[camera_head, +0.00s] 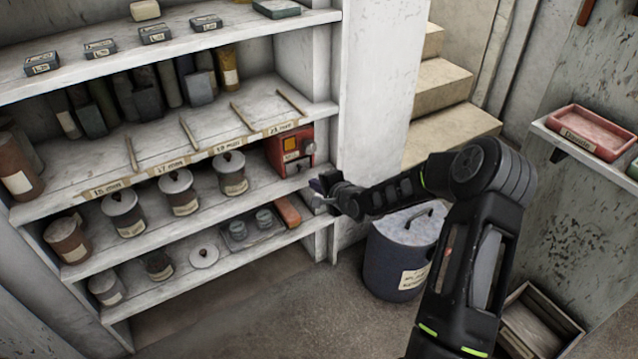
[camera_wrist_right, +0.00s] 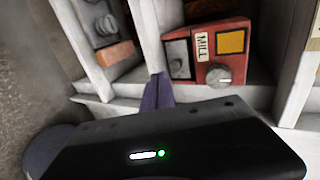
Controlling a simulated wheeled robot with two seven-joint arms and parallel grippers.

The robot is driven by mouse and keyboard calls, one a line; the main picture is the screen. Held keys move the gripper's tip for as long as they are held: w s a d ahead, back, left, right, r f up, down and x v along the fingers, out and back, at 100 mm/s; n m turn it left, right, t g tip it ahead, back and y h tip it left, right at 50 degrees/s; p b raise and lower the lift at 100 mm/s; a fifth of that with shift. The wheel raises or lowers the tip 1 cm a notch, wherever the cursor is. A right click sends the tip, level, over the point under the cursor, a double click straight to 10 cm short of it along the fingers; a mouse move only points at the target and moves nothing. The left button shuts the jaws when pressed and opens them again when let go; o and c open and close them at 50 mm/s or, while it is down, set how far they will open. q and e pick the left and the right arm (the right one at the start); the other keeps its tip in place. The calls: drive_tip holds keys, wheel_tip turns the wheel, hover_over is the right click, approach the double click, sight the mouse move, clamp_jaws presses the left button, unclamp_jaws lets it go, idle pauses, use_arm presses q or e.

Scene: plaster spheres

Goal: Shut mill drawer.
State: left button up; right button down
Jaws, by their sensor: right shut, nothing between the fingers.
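The mill (camera_head: 290,151) is a red box at the right end of the middle shelf, with a yellow-orange panel. In the right wrist view the mill (camera_wrist_right: 216,40) shows a "MILL" label, a yellow square and a round dial. A small grey panel in a dark frame, probably the drawer (camera_wrist_right: 179,58), sits at its left there; I cannot tell how far it stands out. My right gripper (camera_head: 320,189) is shut and empty, just in front of and below the mill. Its finger tips (camera_wrist_right: 157,90) appear close to the grey panel; contact is unclear. My left gripper is out of view.
Lidded pots (camera_head: 178,192) stand left of the mill. Small dishes and an orange-brown block (camera_head: 288,211) lie on the shelf below. A white upright (camera_head: 375,80) borders the shelves at right. A dark lidded bin (camera_head: 395,262) stands on the floor beneath my right arm.

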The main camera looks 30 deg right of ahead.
drive_tip(key=p+v, duration=0.2)
drive_tip(key=v, duration=0.7)
idle(0.4)
